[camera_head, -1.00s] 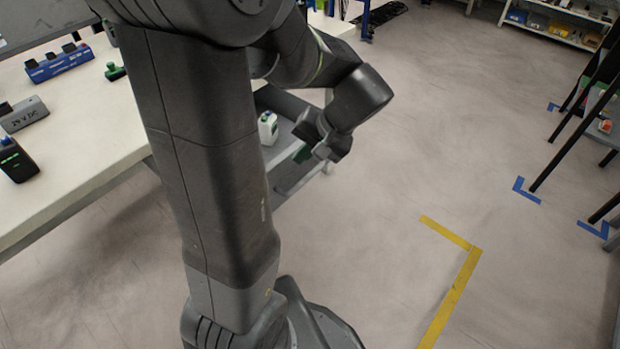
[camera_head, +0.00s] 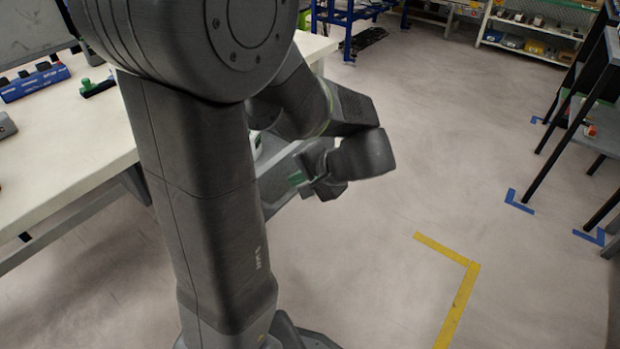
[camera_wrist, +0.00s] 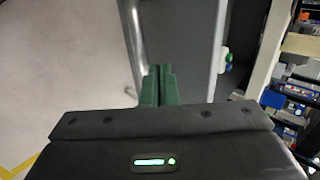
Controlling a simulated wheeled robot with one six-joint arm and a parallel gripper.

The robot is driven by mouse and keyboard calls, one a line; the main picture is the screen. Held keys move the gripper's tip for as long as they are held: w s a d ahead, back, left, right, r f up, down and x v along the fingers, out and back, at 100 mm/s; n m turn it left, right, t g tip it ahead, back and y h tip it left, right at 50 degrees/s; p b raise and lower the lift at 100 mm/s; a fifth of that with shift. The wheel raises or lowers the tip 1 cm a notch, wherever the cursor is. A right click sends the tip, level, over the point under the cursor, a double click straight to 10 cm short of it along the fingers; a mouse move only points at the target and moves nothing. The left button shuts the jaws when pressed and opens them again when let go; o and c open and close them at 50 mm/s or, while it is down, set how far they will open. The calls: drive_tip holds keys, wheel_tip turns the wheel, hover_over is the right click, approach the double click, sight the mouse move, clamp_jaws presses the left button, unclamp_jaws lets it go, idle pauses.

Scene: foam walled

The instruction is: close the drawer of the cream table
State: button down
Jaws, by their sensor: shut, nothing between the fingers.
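The cream table (camera_head: 75,135) stands at the left in the head view, and its edge (camera_wrist: 262,60) shows at the right in the wrist view. Its grey drawer (camera_head: 280,190) sticks out from under the top, partly hidden behind my arm. In the wrist view the drawer's dark front (camera_wrist: 185,35) is ahead of my fingers, with a pale handle bar (camera_wrist: 137,35) on its left side. My gripper (camera_head: 298,179) is shut and empty, its green fingertips (camera_wrist: 160,70) pointing at the drawer front. I cannot tell whether they touch it.
A small white and green bottle (camera_wrist: 226,60) stands just behind the drawer's front rim. A blue block (camera_head: 35,80) and a green-handled item (camera_head: 97,86) lie on the tabletop. Open floor with yellow tape (camera_head: 462,290) is at the right; a black-legged table (camera_head: 575,110) stands beyond.

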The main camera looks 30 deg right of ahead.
drive_tip(key=shift+x, duration=1.3)
drive_tip(key=w+a, duration=0.3)
drive_tip(key=w, duration=0.4)
drive_tip(key=w+a, duration=0.3)
drive_tip(key=w, duration=0.5)
drive_tip(key=w+a, duration=0.3)
drive_tip(key=w, duration=0.4)
drive_tip(key=shift+w+a, duration=0.25)
drive_tip(key=shift+w, duration=0.15)
drive_tip(key=shift+w+a+r, duration=0.1)
drive_tip(key=shift+w+r, duration=0.05)
drive_tip(key=shift+w, duration=0.15)
drive_tip(key=shift+w+r, duration=0.1)
drive_tip(key=shift+r, duration=0.1)
